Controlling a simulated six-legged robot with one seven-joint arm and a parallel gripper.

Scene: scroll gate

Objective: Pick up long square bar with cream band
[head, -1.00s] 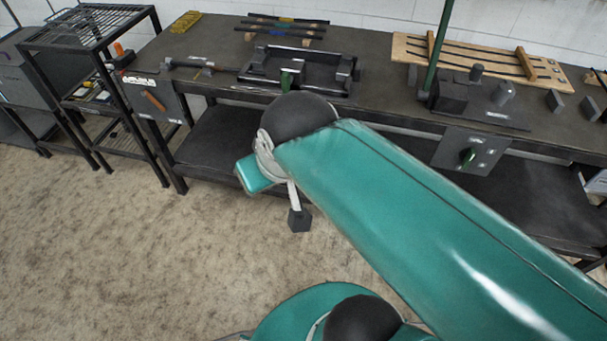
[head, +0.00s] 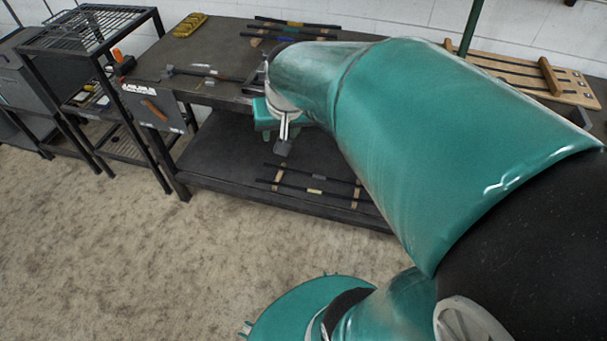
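Two long dark bars lie on the lower shelf of the bench, across light wooden strips. More dark bars (head: 272,20) lie at the back of the bench top, with a yellowish and a blue band. At this size I cannot be sure which band is cream. My gripper (head: 283,149) hangs at the bench's front edge, above and apart from the shelf bars. Its fingers are too small to show whether they are open, and I see nothing held.
A black wire rack (head: 85,30) stands left. My arm hides the bench's middle and right. The floor in front is clear.

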